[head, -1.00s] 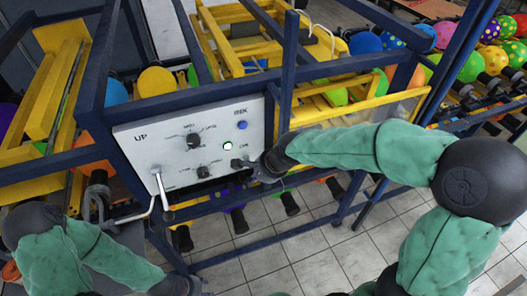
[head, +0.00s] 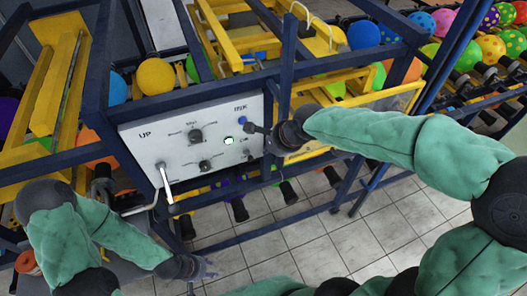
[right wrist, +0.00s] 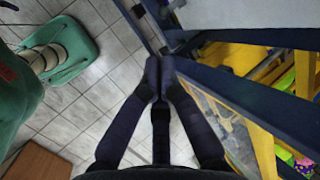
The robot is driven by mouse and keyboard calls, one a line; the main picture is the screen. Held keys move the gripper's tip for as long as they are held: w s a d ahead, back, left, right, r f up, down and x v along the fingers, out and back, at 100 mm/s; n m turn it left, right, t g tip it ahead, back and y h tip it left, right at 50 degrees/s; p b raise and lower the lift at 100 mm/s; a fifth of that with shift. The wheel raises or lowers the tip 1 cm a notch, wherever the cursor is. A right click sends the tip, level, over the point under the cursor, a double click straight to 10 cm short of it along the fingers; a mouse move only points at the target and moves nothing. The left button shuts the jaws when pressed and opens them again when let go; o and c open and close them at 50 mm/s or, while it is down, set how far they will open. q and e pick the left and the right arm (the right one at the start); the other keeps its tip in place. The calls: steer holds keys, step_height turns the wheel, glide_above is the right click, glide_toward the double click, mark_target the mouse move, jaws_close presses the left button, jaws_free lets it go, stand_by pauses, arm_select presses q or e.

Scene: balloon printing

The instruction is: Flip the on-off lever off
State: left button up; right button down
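The white control panel (head: 132,142) is fixed in the dark blue frame in the head view. A white-handled lever (head: 165,186) hangs down at its lower left. I cannot tell which is the on-off lever. My right gripper (head: 250,128) is at the panel's right side, under the INK label; contact is unclear. Its fingers are together and empty in the right wrist view (right wrist: 158,78). My left gripper (head: 206,268) is low over the floor, its fingers unclear.
Dark blue frame bars (head: 290,80) surround the panel. Yellow rails (head: 55,80) and coloured balloons (head: 155,76) lie behind and beside it. The tiled floor (head: 300,235) in front is free. A brown box-like surface (right wrist: 38,160) shows at lower left in the right wrist view.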

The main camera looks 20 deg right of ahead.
mark_target(252, 160)
arm_select(q)
steer(key=shift+r+p, duration=0.3)
steer(key=shift+r, duration=0.05)
arm_select(e)
steer(key=x, duration=1.3)
arm_select(q)
steer(key=shift+f, duration=0.1)
